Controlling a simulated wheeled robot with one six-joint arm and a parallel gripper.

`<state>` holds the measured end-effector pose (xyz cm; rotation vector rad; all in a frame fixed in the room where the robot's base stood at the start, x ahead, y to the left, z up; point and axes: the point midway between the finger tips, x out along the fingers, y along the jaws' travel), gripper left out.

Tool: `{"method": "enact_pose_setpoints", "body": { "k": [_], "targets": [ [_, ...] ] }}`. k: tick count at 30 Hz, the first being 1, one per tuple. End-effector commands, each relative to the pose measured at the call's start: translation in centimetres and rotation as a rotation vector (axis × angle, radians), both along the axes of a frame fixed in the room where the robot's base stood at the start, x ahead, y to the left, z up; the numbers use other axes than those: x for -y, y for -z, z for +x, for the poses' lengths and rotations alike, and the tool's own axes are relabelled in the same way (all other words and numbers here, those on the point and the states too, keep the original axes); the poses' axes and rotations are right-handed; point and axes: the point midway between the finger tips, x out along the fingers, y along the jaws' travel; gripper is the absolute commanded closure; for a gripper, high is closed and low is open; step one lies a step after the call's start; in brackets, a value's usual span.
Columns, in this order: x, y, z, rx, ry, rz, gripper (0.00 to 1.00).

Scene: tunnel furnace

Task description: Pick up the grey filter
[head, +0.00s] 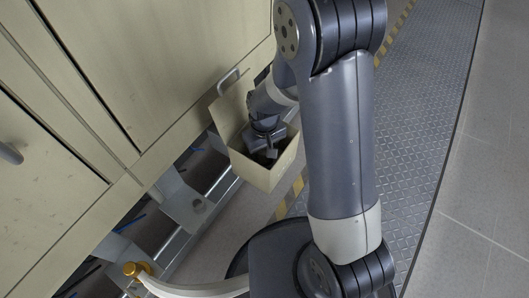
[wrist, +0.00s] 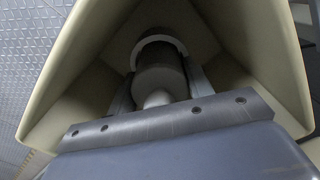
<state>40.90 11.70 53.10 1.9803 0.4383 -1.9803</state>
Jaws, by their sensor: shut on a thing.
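The grey filter (wrist: 160,76) is a rounded cylinder with a paler rim, seen in the wrist view between the two fingers of my gripper (wrist: 160,90). The fingers are shut on its sides. The filter is inside an open cream box (head: 268,178), whose walls surround it in the wrist view (wrist: 75,92). In the head view my gripper (head: 266,145) reaches down into this box. There my arm and gripper hide most of the filter. I cannot tell whether it touches the box floor.
The box projects from a cream cabinet wall (head: 150,60) with a handle (head: 228,80) beside it. Metal openings (head: 190,205) with pipes lie below the panels. A brass-coloured fitting (head: 137,269) is at lower left. Patterned floor (head: 425,130) to the right is clear.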

Motion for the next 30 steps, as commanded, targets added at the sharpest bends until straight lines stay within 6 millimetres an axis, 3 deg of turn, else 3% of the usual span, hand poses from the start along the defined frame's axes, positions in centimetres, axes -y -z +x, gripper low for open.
{"method": "enact_pose_setpoints", "body": {
  "k": [5, 12, 18, 30],
  "targets": [
    [0.0, -1.3, 0.1, 0.003, 0.000, 0.001, 0.77],
    [0.0, -6.3, 0.1, 0.005, 0.000, 0.001, 0.77],
    [0.0, -9.3, 0.1, 0.003, 0.000, 0.001, 0.77],
    [0.0, -10.0, 0.0, 0.000, 0.000, 0.000, 0.77]
  ]
}}
